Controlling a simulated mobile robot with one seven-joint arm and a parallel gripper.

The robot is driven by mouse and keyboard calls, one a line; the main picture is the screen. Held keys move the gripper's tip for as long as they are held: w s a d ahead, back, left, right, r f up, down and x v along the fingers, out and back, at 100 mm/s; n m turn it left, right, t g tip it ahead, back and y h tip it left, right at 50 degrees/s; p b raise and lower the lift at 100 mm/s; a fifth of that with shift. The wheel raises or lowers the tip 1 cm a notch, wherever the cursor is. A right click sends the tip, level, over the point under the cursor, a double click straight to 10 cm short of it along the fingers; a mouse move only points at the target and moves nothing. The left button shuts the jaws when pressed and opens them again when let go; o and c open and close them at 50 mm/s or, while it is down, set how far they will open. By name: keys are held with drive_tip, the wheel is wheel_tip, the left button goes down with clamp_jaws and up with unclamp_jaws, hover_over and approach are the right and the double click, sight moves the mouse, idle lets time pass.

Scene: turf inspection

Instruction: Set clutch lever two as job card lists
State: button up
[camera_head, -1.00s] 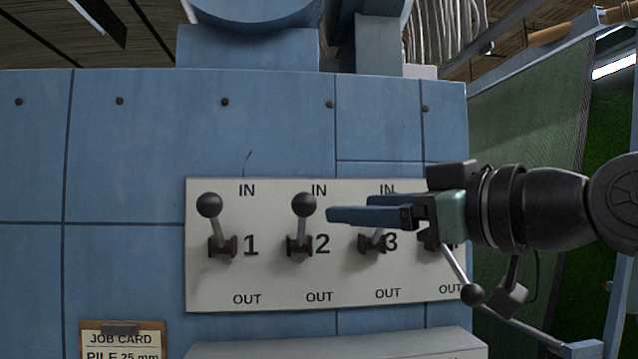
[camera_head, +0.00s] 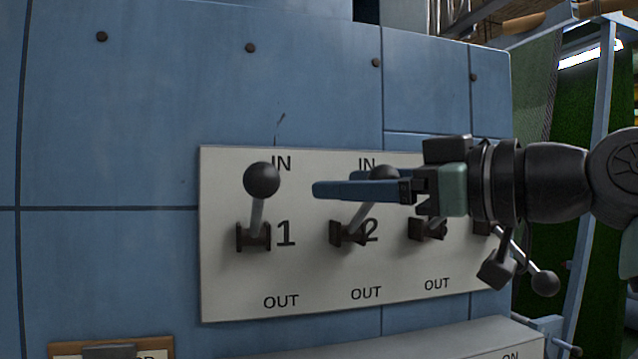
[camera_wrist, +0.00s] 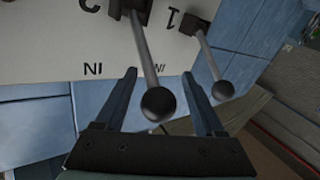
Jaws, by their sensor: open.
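Clutch lever two (camera_head: 362,208) has a grey rod and a black ball knob. It sticks up on the IN side of the white panel (camera_head: 225,295), right of lever one. My gripper (camera_head: 333,183) reaches in from the right with blue fingers apart, and they partly cover lever two's knob. In the wrist view, lever two's knob (camera_wrist: 158,103) appears between the two open fingers (camera_wrist: 159,78); I cannot tell whether either touches it. The job card (camera_head: 150,347) shows only its top edge at the bottom left, and its listing is out of view.
Lever one (camera_head: 262,180) stands up towards IN, close left of the fingertips. It also shows in the wrist view (camera_wrist: 222,90), just beyond one finger. Lever three is mostly hidden behind my gripper. A lever at the right has its knob (camera_head: 545,283) low.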

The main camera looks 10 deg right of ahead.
drive_tip(key=shift+s+d+r, duration=0.1)
drive_tip(key=shift+s+d, duration=0.05)
drive_tip(key=shift+c, duration=0.6)
clamp_jaws()
idle(0.9)
